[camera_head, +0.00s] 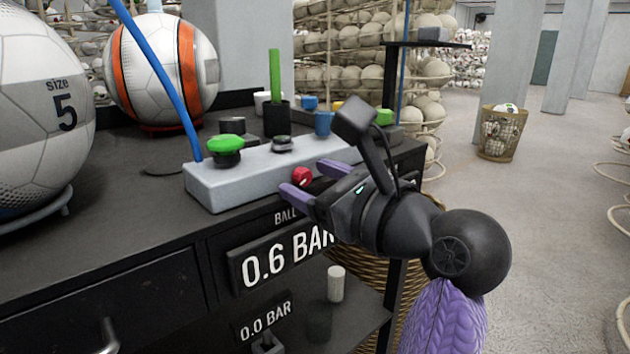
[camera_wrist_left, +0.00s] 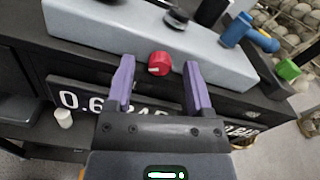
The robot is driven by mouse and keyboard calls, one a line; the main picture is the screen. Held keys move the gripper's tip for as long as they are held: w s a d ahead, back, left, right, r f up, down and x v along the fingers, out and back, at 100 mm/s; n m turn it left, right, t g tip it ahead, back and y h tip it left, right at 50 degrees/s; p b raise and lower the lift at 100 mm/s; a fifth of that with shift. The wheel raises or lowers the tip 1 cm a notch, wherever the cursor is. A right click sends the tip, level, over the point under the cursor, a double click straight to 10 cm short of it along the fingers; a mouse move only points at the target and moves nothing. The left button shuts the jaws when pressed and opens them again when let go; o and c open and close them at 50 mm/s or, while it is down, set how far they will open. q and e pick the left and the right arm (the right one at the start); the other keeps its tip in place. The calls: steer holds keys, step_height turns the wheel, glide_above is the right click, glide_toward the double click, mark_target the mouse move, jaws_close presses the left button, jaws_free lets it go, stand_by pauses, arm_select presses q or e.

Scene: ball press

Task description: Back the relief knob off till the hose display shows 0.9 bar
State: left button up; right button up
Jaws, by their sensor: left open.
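The red knob (camera_head: 301,176) sits on the front face of the long pale grey block (camera_head: 235,187). In the left wrist view the knob (camera_wrist_left: 159,64) has a pale mark on it. My left gripper (camera_head: 308,180) is open, with one purple finger to each side of the knob and visible gaps between; I cannot tell how far the tips reach along it. A display below reads 0.6 BAR (camera_head: 285,262), under a label starting "BALL". Another display (camera_wrist_left: 243,130) at the right is mostly hidden by my gripper and unreadable. My right gripper is not in view.
A green-capped knob (camera_head: 226,147) and a blue hose (camera_head: 165,75) are at the block's left end. A lower display (camera_head: 264,320) reads 0.0 BAR. Footballs (camera_head: 160,65) stand behind and left. A white cylinder (camera_head: 336,284) stands on the shelf below.

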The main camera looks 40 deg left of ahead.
arm_select(q)
steer(key=d+p, duration=0.2)
steer(key=d, duration=0.8)
steer(key=shift+s, duration=0.4)
